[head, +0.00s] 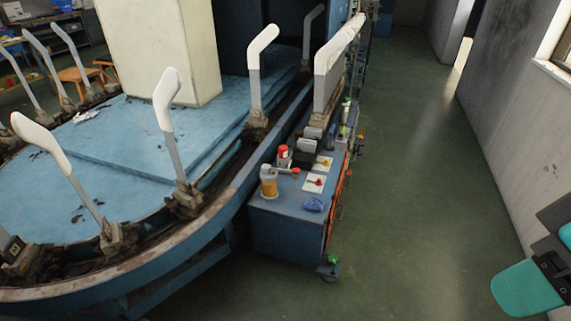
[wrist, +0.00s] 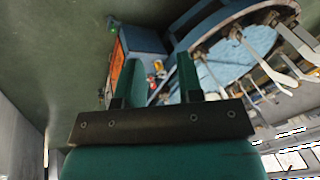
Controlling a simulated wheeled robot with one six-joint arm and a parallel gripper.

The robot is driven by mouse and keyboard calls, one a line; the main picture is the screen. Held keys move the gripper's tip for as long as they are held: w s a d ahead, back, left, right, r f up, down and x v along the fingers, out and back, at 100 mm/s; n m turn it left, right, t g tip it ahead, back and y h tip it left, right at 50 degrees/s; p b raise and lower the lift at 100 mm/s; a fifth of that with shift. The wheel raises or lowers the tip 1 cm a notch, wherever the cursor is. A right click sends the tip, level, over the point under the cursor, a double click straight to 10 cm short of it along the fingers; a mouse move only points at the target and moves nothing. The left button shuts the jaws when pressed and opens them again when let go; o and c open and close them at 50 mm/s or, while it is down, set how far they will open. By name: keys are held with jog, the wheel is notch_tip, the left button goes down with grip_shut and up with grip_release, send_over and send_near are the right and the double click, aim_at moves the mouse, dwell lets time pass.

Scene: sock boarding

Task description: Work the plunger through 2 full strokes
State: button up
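An amber container (head: 269,187) with a pale grey top stands on the near left of the blue bench. A grey arm with a red end reaches right from its top; I cannot tell for sure that this is the plunger. In the wrist view, my gripper (wrist: 158,58) has its two teal fingers spread apart with nothing held between them. A small amber shape (wrist: 158,66) shows far beyond the fingers, on the distant bench. My gripper is well away from the bench and touches nothing there. In the head view, only a teal part of my arm shows at the lower right.
The blue bench (head: 283,225) also carries a red-capped item (head: 283,153), white cards (head: 313,183) and a blue cloth-like item (head: 314,204). A large blue oval machine (head: 110,145) with upright white boards adjoins it on the left. Open green floor (head: 420,190) lies right.

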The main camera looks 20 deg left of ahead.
grip_shut()
dwell(1.5)
